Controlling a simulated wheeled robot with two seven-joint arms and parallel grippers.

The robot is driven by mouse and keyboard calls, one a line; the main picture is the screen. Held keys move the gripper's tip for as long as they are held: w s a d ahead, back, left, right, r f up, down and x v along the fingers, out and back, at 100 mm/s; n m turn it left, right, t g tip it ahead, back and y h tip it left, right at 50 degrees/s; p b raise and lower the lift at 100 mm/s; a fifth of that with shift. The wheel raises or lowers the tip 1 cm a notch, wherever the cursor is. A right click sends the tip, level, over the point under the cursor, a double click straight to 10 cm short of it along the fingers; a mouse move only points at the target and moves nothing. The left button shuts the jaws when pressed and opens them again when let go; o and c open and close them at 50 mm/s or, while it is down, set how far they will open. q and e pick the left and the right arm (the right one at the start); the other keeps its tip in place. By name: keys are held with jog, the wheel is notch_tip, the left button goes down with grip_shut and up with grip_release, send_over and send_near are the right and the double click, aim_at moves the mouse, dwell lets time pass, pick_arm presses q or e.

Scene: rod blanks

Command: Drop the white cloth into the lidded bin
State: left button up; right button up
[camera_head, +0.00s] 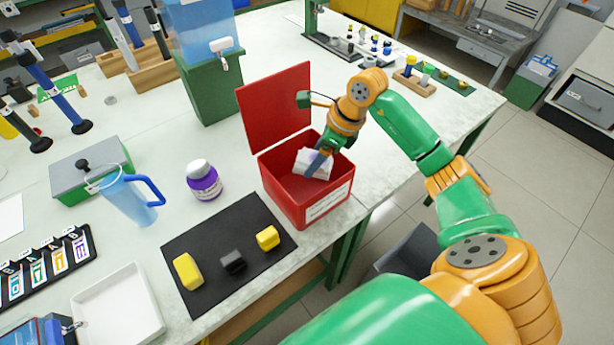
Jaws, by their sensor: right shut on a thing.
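The lidded bin (283,201) is a red box with a white label on its front, at the middle of the table near its edge. Its red lid (272,104) stands open at the back. My right gripper (318,165) reaches down into the bin's opening from above. It is shut on the white cloth (304,158), which hangs inside the bin's mouth below the rim. The gripper hides part of the cloth, and I cannot tell whether the cloth touches the bin floor. My left gripper is not in view.
A black mat (212,267) with yellow and dark blocks lies in front of the bin. A purple bottle (204,184), a blue pitcher (127,199) and a white tray (118,308) stand left. A green-based water dispenser (212,95) stands behind. The table edge is close on the right.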

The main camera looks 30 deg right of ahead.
jog(key=o, duration=1.3)
jog(key=shift+a+r, duration=0.15)
jog(key=shift+s+r, duration=0.1)
jog(key=shift+r, duration=0.05)
jog(key=b+v, duration=0.1)
jog(key=v, duration=0.6)
jog(key=shift+s, duration=0.1)
